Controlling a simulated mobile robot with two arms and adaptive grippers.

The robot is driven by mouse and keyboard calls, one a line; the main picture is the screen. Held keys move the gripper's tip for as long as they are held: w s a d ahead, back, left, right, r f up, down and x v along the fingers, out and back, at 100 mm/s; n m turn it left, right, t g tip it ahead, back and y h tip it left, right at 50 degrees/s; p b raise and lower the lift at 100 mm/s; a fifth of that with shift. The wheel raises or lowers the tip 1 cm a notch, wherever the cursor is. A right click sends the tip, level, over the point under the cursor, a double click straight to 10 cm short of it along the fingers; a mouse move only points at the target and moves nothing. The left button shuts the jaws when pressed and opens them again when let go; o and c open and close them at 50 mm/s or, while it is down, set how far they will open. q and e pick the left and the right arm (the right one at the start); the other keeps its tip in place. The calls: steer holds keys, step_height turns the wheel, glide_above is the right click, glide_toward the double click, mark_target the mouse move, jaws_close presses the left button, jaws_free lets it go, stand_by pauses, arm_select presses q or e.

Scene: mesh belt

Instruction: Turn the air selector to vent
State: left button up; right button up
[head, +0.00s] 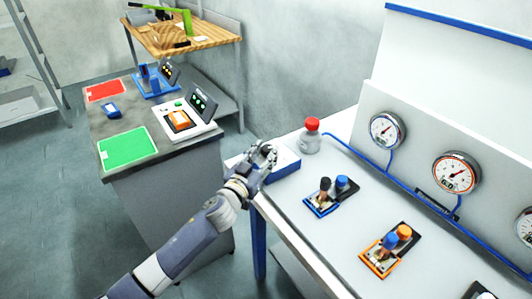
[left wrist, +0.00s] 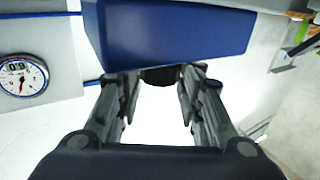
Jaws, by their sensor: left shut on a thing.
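The air selector is a blue box with a white top (head: 284,163) at the near left corner of the white bench. In the left wrist view its blue face (left wrist: 175,35) fills the top middle. A dark knob (left wrist: 160,76) sticks out of it between my fingertips. My left gripper (head: 266,156) is at the box's left end, with its fingers on both sides of the knob, shut on it. The gripper hides the knob in the head view. I cannot read any marks or tell which way the knob points. My right gripper is not in view.
A red-capped bottle (head: 310,137) stands just behind the box. Dial gauges (head: 386,130) line the back panel, with a blue pipe below. Small fixtures (head: 330,196) stand farther right on the bench. A grey cabinet (head: 150,150) with coloured mats stands left, across a gap.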

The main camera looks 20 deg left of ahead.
arm_select(q)
steer(key=m+h, duration=0.1)
steer(key=h+p, duration=0.1)
steer(key=shift+w+a+r+m+g+h, duration=0.1)
steer(key=shift+a+r+m+g+h, duration=0.1)
steer(key=shift+a+m+g+h, duration=0.15)
steer(key=shift+w+a+m+g+h, duration=0.15)
steer(key=shift+m+g+h, duration=0.2)
steer(key=shift+m+h, duration=0.6)
steer(key=h, duration=0.1)
steer(key=m+g+h, duration=0.1)
steer(key=shift+a+f+h, duration=0.1)
steer(key=shift+a+h, duration=0.05)
steer(key=shift+h, duration=0.15)
steer(key=shift+m+g+h, duration=0.4)
steer(key=shift+m+g, duration=0.1)
steer(key=shift+h, duration=0.3)
steer(key=o, duration=1.1)
steer(key=shift+f, duration=0.1)
